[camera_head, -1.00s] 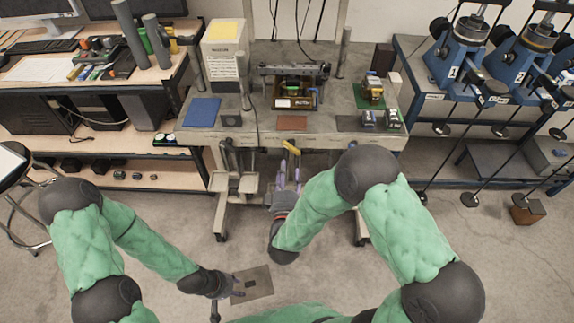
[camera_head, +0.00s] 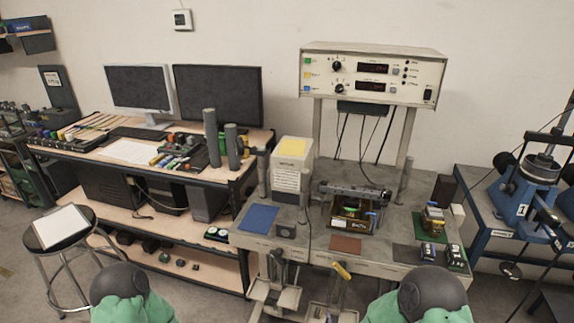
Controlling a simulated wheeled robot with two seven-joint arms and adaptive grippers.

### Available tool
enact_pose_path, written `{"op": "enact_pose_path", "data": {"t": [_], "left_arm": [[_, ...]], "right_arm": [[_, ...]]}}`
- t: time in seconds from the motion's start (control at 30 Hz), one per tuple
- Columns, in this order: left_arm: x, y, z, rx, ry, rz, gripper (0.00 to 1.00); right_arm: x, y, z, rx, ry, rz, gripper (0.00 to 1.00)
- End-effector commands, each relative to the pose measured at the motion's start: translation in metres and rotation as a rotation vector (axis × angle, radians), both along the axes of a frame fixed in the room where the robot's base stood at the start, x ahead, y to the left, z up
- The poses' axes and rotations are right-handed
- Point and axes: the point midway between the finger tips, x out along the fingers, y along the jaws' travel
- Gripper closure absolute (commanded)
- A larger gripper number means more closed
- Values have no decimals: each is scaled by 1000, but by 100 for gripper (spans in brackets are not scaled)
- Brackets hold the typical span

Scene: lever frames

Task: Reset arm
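My two arms show only at the bottom edge, in green sleeves with dark round joints: the left arm (camera_head: 120,287) at the lower left and the right arm (camera_head: 430,293) right of centre. Both of my grippers are out of view below the picture, so their opening cannot be seen. A yellow-handled lever (camera_head: 341,270) hangs at the front edge of the grey workbench (camera_head: 300,246), between the two arms and apart from the visible arm parts.
The bench carries a blue mat (camera_head: 258,218), a box with a yellow top (camera_head: 291,165), a small bin (camera_head: 352,219) and an instrument (camera_head: 372,78) above. A computer desk (camera_head: 75,150) and a stool (camera_head: 60,228) stand left; blue machines (camera_head: 527,190) stand right.

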Motion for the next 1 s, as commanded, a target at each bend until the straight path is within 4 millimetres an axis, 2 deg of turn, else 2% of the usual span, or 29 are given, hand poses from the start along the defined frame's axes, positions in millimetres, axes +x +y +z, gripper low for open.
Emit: {"op": "enact_pose_path", "data": {"t": [0.03,0.17,0.2,0.33,0.4,0.5,0.6,0.7,1.0], "left_arm": [[0,0,0,0,0,0,60],[0,0,0,0,0,0,60],[0,0,0,0,0,0,60],[0,0,0,0,0,0,60],[0,0,0,0,0,0,60],[0,0,0,0,0,0,60],[0,0,0,0,0,0,60],[0,0,0,0,0,0,60],[0,0,0,0,0,0,60]], "right_arm": [[-11,0,-24,77,96,-7,51],[-52,6,-77,283,358,-48,51],[-68,9,-90,341,442,-69,51],[-123,15,-124,499,701,-150,51],[-149,18,-134,560,817,-197,51],[-179,21,-141,616,944,-251,51],[-197,22,-144,645,1018,-285,51],[-204,23,-144,655,1047,-298,51],[-204,23,-144,655,1047,-298,51]]}}
